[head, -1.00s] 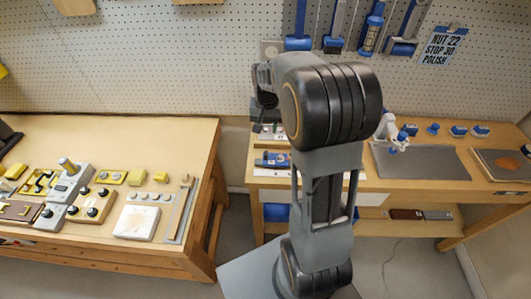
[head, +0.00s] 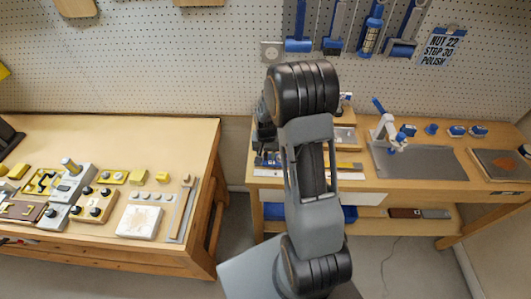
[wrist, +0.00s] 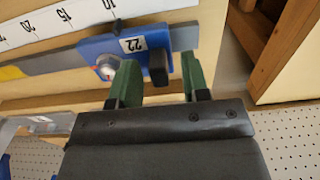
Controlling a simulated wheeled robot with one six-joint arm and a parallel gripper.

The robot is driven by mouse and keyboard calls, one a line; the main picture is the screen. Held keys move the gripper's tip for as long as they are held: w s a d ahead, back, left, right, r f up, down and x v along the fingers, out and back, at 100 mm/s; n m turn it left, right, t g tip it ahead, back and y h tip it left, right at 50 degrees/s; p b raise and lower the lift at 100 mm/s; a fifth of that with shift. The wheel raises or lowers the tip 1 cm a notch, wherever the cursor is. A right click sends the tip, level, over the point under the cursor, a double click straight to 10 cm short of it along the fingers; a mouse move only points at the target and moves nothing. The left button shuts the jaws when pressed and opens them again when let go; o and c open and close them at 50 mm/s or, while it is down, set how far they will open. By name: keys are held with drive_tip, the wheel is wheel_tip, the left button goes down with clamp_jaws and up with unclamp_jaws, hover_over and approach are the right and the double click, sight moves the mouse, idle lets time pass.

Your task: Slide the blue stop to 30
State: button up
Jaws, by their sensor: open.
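The blue stop (wrist: 118,50) sits on a grey rail (wrist: 52,60) in the wrist view. It bears a white label reading 22, a round silver knob and a black upright grip (wrist: 158,68). My gripper (wrist: 158,78) is open, its green-tipped fingers on either side of the black grip. A gap shows at the right finger; I cannot tell whether the left one touches. A white scale (wrist: 45,24) with printed numbers runs along the rail. In the head view my arm hides most of the stop; the scale (head: 350,175) shows at the right bench's front.
A grey mat (head: 430,162) with a small white arm model lies further right on the bench. A framed panel (head: 345,138) stands behind the scale. The left bench (head: 150,140) holds several fixtures. A pegboard sign (head: 440,44) reads NUT 22, STOP 30, POLISH.

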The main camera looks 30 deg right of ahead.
drive_tip(key=shift+c, duration=0.4)
clamp_jaws()
